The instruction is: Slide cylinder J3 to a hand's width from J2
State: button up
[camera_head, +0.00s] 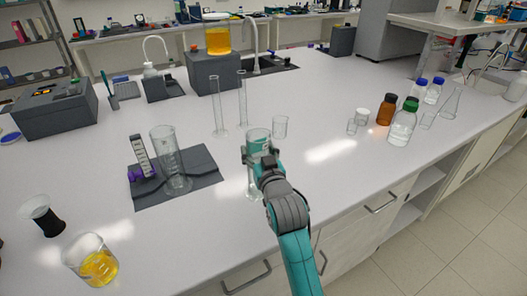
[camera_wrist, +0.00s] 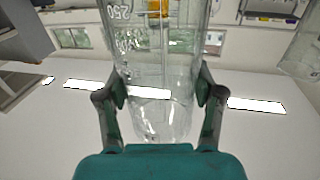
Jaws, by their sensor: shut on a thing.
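My gripper (camera_head: 258,160) is shut on a clear graduated glass cylinder (camera_head: 258,138) near the middle of the bench. In the wrist view the fingers (camera_wrist: 162,98) clasp both sides of this cylinder (camera_wrist: 152,50), which carries white marks with "250". It looks upright; I cannot tell whether its foot touches the bench. Two slim clear cylinders (camera_head: 242,100) (camera_head: 218,105) stand behind it to the left. A wide clear cylinder (camera_head: 168,155) stands on a dark mat to the left. No J2 or J3 label is readable.
The dark mat (camera_head: 150,200) also bears a small cylinder with a purple foot (camera_head: 146,160). Bottles, including a brown one (camera_head: 387,109), stand at the right. The bench between the beaker and the bottles is mostly clear.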

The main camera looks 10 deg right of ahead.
jog(key=shift+w+a, duration=0.25)
jog(key=shift+a, duration=0.4)
jog(key=shift+w+a, duration=0.25)
jog(key=shift+a, duration=0.5)
jog(key=shift+w+a+f, duration=0.1)
jog(key=shift+w+a, duration=0.25)
jog(key=shift+a, duration=0.55)
jog(key=shift+w+a+r, duration=0.1)
jog(key=shift+w+a, duration=0.25)
jog(key=shift+a, duration=0.6)
jog(key=shift+w+a+f, duration=0.1)
jog(key=shift+w+a, duration=0.25)
jog(key=shift+a, duration=0.55)
jog(key=shift+w+a, duration=0.2)
jog(key=shift+a, duration=0.4)
jog(key=shift+w+a, duration=0.2)
jog(key=shift+a, duration=0.35)
jog(key=o, duration=1.5)
